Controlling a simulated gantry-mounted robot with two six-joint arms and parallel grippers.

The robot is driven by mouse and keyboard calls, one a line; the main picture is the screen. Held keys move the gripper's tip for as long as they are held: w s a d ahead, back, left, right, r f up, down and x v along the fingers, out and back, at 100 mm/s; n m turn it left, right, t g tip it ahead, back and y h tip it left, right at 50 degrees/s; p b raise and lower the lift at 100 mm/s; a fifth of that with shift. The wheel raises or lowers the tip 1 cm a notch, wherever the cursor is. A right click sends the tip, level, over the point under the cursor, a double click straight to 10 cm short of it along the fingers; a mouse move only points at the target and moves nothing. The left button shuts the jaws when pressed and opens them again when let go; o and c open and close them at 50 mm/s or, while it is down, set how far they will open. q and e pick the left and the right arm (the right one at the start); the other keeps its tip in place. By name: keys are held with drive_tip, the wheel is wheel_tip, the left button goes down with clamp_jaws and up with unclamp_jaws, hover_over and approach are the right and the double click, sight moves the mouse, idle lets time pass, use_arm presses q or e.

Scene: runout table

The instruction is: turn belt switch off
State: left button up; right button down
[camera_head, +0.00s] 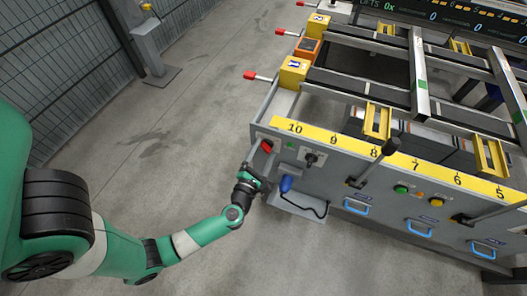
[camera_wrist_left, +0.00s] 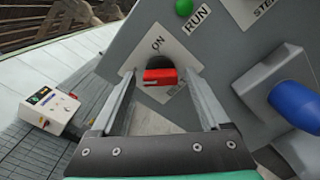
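The belt switch is a red knob (camera_head: 266,146) on the left end of the grey table's front panel. In the left wrist view the red switch (camera_wrist_left: 160,76) sits on a white label reading ON at its upper left; the lettering below is partly hidden. My left gripper (camera_head: 254,174) is close to the panel, just below the switch in the head view. In the left wrist view its two fingers (camera_wrist_left: 162,90) are apart, one on each side of the red switch. I cannot tell whether they touch it. My right gripper is not in view.
A green RUN light (camera_wrist_left: 184,6) and a blue connector (camera_wrist_left: 294,103) are beside the switch; the blue connector (camera_head: 286,184) hangs over a small shelf. Black levers (camera_head: 374,162) stick out farther right. Open floor lies left of the table.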

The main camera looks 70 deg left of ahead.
use_arm(q)
drive_tip(key=p+v, duration=0.2)
drive_tip(key=v, duration=0.9)
drive_tip(key=shift+s+d+p, duration=0.15)
drive_tip(key=shift+s+p, duration=0.15)
drive_tip(key=shift+p, duration=0.1)
